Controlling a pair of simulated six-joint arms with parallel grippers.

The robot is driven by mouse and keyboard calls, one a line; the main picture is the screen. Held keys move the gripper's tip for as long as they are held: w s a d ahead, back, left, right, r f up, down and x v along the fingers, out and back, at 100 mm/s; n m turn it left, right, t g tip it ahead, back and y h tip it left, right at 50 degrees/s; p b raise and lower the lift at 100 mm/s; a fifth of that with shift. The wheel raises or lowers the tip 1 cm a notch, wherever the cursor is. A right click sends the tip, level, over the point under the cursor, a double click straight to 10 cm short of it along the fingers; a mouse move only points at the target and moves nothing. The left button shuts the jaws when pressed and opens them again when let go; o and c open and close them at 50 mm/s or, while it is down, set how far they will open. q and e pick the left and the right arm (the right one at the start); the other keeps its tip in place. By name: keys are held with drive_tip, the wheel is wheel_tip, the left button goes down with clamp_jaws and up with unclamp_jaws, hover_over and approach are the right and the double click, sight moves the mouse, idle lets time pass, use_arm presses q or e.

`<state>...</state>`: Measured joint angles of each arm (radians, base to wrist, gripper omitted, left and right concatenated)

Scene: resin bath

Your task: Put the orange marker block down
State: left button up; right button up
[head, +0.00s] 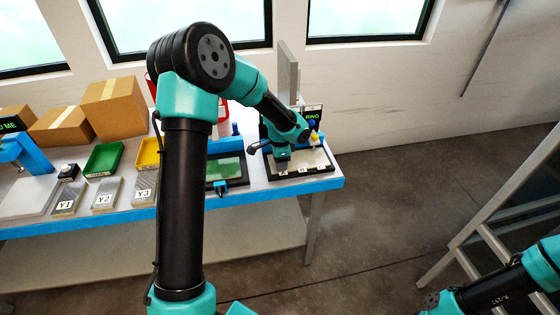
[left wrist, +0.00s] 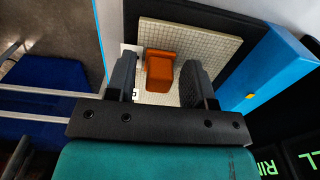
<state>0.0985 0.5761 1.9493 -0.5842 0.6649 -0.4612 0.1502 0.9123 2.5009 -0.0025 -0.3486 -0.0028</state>
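The orange marker block (left wrist: 159,72) sits on a pale gridded plate (left wrist: 205,40) in the left wrist view. My left gripper (head: 283,166) is over the black-edged tray (head: 318,181) at the right end of the bench in the head view. Its two fingers stand on either side of the block, with a visible gap on each side, so it is open. The block cannot be made out in the head view, where the gripper covers that spot. My right arm shows at the lower right of the head view, but its fingers do not.
A tray with a green panel (head: 226,168) lies left of my left gripper. Labelled blocks Y1 (head: 66,204), Y2 and Y3, a green bin (head: 104,158) and cardboard boxes (head: 116,106) fill the left. A blue wall (left wrist: 270,70) edges the plate.

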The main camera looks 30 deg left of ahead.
use_arm(q)
drive_tip(key=shift+r, duration=0.15)
wheel_tip(320, 180, up, 12)
idle(0.7)
idle(0.5)
